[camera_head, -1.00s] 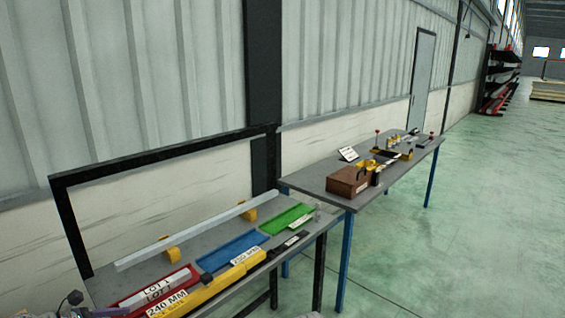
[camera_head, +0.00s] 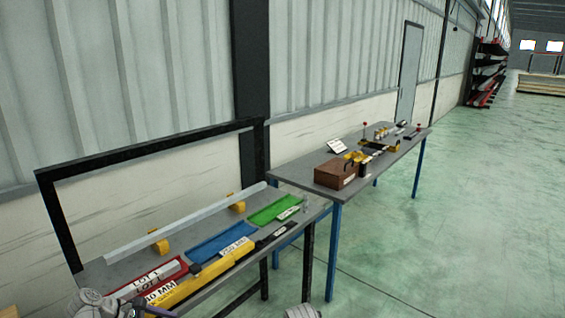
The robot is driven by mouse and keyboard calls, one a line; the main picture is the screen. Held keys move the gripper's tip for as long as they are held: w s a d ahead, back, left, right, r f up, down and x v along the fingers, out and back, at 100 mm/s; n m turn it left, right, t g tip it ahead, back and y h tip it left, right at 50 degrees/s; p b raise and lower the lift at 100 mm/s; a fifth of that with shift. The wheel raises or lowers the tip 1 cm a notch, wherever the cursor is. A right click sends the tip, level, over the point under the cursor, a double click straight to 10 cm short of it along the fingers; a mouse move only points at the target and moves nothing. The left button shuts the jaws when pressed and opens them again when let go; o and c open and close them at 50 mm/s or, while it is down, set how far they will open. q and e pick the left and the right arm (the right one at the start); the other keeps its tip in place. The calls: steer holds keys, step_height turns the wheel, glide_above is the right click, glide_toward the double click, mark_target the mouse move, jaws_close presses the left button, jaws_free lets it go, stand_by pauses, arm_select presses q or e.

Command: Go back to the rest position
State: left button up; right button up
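Part of my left arm (camera_head: 98,303) shows grey at the bottom left corner, in front of the near bench's left end. A thin dark piece sticks out to its right; whether its fingers are open or shut does not show. A small grey piece of my own body (camera_head: 303,311) shows at the bottom edge, right of the near bench; no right gripper fingers can be made out. Nothing held can be seen.
The near bench (camera_head: 190,262) carries a red tray (camera_head: 182,266), blue tray (camera_head: 205,250), green tray (camera_head: 272,209), yellow gauge bar (camera_head: 215,270) and long pale rail (camera_head: 185,222). The far bench (camera_head: 300,172) holds a brown box (camera_head: 335,173). Green floor (camera_head: 460,220) at right is clear.

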arm_select(q)
steer(key=s+d+f+m+g+y, duration=0.1)
steer(key=s+d+f+m+y, duration=0.1)
steer(key=d+m, duration=0.6)
steer(key=s+d+f+m+g+y, duration=0.2)
steer(key=s+d+m+y, duration=0.2)
steer(key=d+m, duration=0.4)
steer(key=s+d+f+m+g+y, duration=0.1)
steer(key=s+d+m, duration=0.3)
steer(key=d+m, duration=0.4)
steer(key=shift+d+f+g+y, duration=0.2)
steer(key=shift+f+g+y, duration=0.3)
steer(key=shift+y, duration=0.4)
